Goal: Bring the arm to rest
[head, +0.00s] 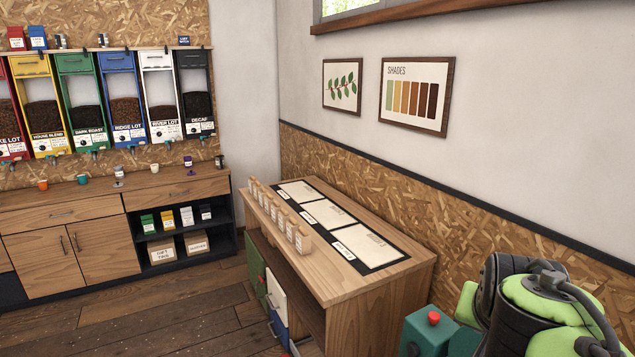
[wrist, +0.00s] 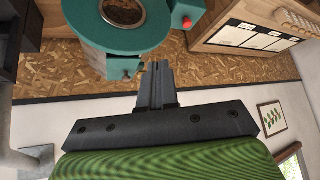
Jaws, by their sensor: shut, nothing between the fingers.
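My gripper (wrist: 157,68) shows in the wrist view. Its two dark fingers lie together, shut, with nothing between them. The fingers point toward the teal machine (wrist: 112,35) at the top of that view, and I cannot tell the distance between them. In the head view only part of my green and black arm (head: 545,310) shows, folded at the lower right. My gripper is out of sight there.
A teal box with a red button (head: 428,330) stands beside my arm. The wooden counter (head: 385,305) holds a row of small wooden blocks and a dark mat with pale panels. Bean dispensers (head: 123,100) hang at the back left. Open floor (head: 150,325) lies at lower left.

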